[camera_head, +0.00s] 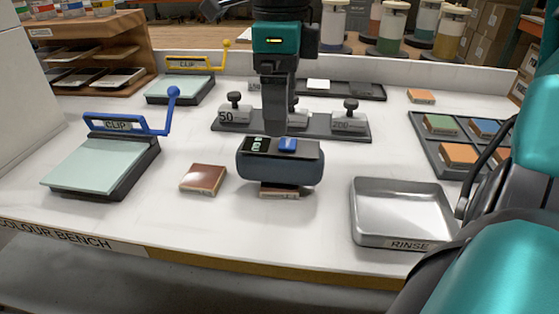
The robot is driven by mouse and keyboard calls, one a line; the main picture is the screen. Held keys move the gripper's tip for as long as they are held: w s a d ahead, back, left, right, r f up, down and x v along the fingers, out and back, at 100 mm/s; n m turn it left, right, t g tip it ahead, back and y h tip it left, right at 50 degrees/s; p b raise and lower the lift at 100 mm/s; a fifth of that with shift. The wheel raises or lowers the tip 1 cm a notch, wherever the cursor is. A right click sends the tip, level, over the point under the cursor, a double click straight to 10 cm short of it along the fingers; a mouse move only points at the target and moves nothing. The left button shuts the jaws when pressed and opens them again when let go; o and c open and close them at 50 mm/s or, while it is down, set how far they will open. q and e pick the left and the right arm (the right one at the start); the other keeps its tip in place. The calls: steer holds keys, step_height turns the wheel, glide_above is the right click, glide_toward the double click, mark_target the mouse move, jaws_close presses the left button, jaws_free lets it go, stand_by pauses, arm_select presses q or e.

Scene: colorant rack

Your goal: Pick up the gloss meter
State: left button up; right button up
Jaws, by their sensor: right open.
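The gloss meter (280,172) is a dark blue-grey block with rounded ends, a small display and a blue button on top. It sits at the middle of the bench, over a brownish tile (279,193) whose front edge shows beneath it. My right gripper (275,130) points straight down, its fingers right at the meter's top rear edge in the picture. It is open; I cannot tell whether it touches the meter. My left gripper is not in view.
A grey holder (222,126) with weights marked 50 and 200 stands behind the meter. A reddish-brown tile (204,179) lies to the left, a metal rinse tray (402,240) to the right. Clip boards (98,168) stand at left, a tile rack (426,150) at right.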

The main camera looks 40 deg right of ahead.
mark_target(280, 142)
step_height(280, 142, down, 5)
steer(key=shift+b, duration=0.35)
step_height(280, 142, down, 5)
steer(key=shift+w+f+b, duration=0.1)
steer(key=shift+f+b, duration=0.05)
steer(key=shift+b, duration=0.25)
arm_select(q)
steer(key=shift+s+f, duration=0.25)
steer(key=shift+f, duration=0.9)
arm_select(e)
steer(key=shift+c, duration=1.2)
steer(key=c, duration=1.3)
steer(key=shift+o, duration=0.2)
steer(key=shift+r, duration=0.2)
